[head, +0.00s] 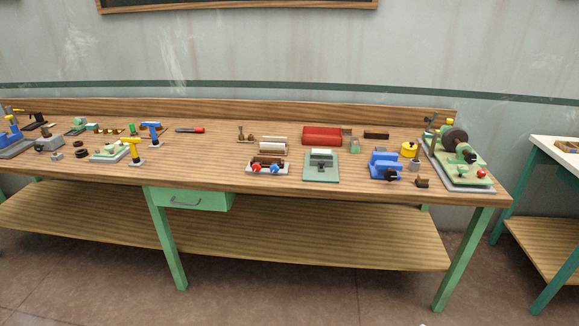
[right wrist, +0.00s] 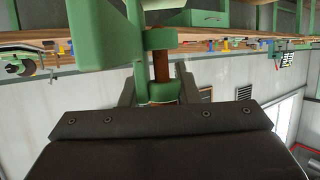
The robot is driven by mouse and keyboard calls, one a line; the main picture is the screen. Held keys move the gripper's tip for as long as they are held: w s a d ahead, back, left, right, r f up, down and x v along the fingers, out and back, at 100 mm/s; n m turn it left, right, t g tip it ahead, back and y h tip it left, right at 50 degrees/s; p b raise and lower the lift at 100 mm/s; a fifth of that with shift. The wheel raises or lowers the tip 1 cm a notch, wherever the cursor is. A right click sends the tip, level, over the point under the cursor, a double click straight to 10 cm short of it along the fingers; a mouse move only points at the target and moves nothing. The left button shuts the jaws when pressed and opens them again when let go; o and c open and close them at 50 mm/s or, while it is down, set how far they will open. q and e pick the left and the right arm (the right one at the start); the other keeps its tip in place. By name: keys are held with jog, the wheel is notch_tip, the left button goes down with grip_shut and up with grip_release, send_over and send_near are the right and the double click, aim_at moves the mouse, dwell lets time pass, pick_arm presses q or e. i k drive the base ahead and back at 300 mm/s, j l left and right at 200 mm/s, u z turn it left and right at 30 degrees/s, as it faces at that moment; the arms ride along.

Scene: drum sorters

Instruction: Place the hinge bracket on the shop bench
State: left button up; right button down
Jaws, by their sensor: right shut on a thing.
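The hinge bracket (right wrist: 105,35) is green with a brown pin through its rounded knuckles, large and close in the right wrist view. My right gripper (right wrist: 158,88) is shut on its knuckle end, and the fingers partly hide it. The shop bench (head: 215,160) has a long wooden top and green legs, and spans most of the head view. In the upside-down right wrist view, the bench shows behind the bracket, apart from it as far as I can tell. My left gripper is in neither view.
Many tools crowd the bench top: a green grinder-like machine (head: 458,155) at the right end, a red box (head: 322,136), a blue vise (head: 385,165) and a yellow-handled tool (head: 133,150). Bare wood shows around the red-handled tool (head: 192,130). Another table (head: 560,160) stands at right.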

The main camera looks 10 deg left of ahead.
aim_at(191, 159)
jog(key=i+j+u, duration=0.1)
jog(key=j, duration=0.35)
jog(key=i+j+u, duration=0.1)
jog(key=i+j, duration=0.15)
jog(key=j, duration=0.15)
jog(key=i+j+u, duration=0.15)
jog(key=j, duration=0.25)
jog(key=i+j+u, duration=0.1)
jog(key=i+j, duration=0.15)
jog(key=j, duration=0.15)
jog(key=i+j, duration=0.25)
jog(key=j, duration=0.2)
jog(key=i+j, duration=0.2)
jog(key=j, duration=0.2)
jog(key=i+j, duration=0.25)
jog(key=j, duration=0.2)
